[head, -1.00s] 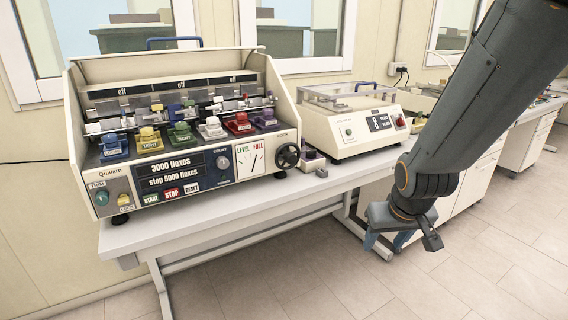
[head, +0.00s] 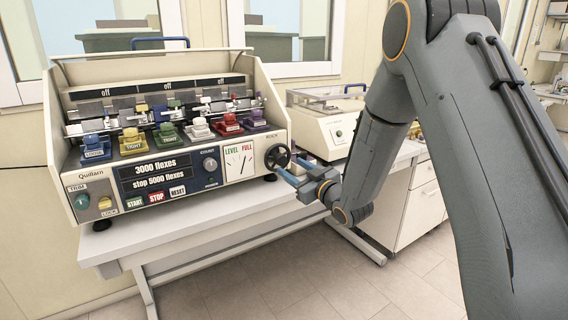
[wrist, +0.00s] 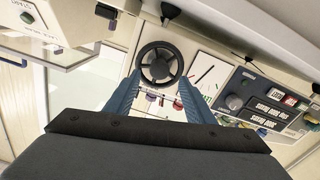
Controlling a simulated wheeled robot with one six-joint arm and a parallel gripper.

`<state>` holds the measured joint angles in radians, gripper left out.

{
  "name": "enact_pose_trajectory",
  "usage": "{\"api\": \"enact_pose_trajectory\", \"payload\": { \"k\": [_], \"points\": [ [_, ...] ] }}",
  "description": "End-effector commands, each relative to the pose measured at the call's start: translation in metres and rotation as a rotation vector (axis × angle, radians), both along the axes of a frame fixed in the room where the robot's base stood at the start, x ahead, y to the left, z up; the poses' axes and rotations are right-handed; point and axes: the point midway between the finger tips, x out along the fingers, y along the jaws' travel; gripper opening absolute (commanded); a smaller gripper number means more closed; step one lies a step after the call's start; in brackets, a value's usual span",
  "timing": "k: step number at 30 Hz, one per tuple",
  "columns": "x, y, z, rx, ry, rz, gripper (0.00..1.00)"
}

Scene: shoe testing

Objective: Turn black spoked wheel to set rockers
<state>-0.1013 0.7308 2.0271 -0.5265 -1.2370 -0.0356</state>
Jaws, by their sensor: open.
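The black spoked wheel (head: 277,157) is on the right end of the flexing machine's (head: 150,150) front. In the wrist view the wheel (wrist: 159,63) shows its dark rim and spokes, ahead of my fingertips. My gripper (head: 289,168) points at the wheel with its two blue fingers apart. In the wrist view my gripper (wrist: 158,85) is open, one finger on each side of the wheel's lower part. I cannot tell whether the fingers touch the rim. The LEVEL/FULL dial (head: 238,161) sits just left of the wheel.
A second cream machine (head: 325,135) stands right of the wheel, partly hidden by my arm. Several coloured clamps (head: 165,136) line the flexing machine. The white bench (head: 190,222) has a bare front strip, and the floor before it is clear.

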Motion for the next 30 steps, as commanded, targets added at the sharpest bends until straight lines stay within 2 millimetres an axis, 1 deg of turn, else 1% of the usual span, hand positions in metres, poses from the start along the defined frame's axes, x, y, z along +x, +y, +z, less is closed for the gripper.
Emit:
{"api": "enact_pose_trajectory", "payload": {
  "k": [1, 3, 10, 15, 22, 23, 24, 30],
  "points": [
    [0.006, 0.006, 0.002, 0.001, -0.001, 0.001, 0.49],
    [0.016, 0.012, 0.001, 0.0, 0.0, 0.001, 0.49],
    [0.041, 0.028, 0.001, -0.001, 0.001, 0.0, 0.49],
    [0.049, 0.033, 0.001, -0.001, 0.001, -0.002, 0.49],
    [0.049, 0.033, 0.0, -0.001, 0.003, -0.003, 0.49],
    [0.049, 0.033, 0.0, -0.001, 0.003, -0.003, 0.48],
    [0.049, 0.033, 0.0, -0.001, 0.003, -0.003, 0.41],
    [0.049, 0.033, 0.0, 0.0, 0.002, -0.001, 0.08]
  ]
}}
